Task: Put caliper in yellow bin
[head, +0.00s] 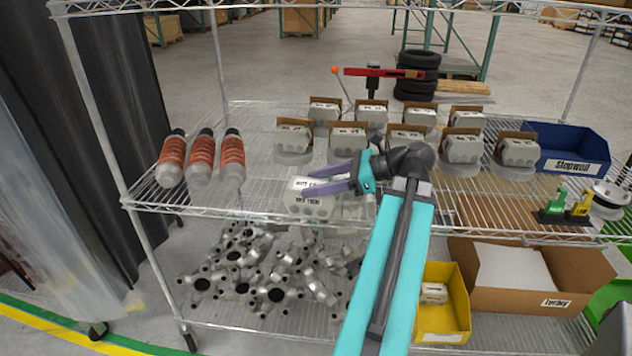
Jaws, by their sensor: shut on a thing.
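My gripper (324,182) reaches over the front of the wire shelf's upper level. It is shut on a silver caliper (308,203) with a white label, at the shelf's front edge. I cannot tell whether the caliper touches the shelf. Several more calipers (463,148) sit behind, most with brown card pieces. The yellow bin (455,300) stands on the lower level, right of my arm. One caliper (433,292) with a white label lies in it. My arm hides part of the bin's left side.
Three bottles with orange labels (203,160) stand at the left of the upper level. A blue bin (570,153) is at the right. Silver metal parts (265,275) crowd the lower left. A cardboard box (530,278) stands right of the yellow bin.

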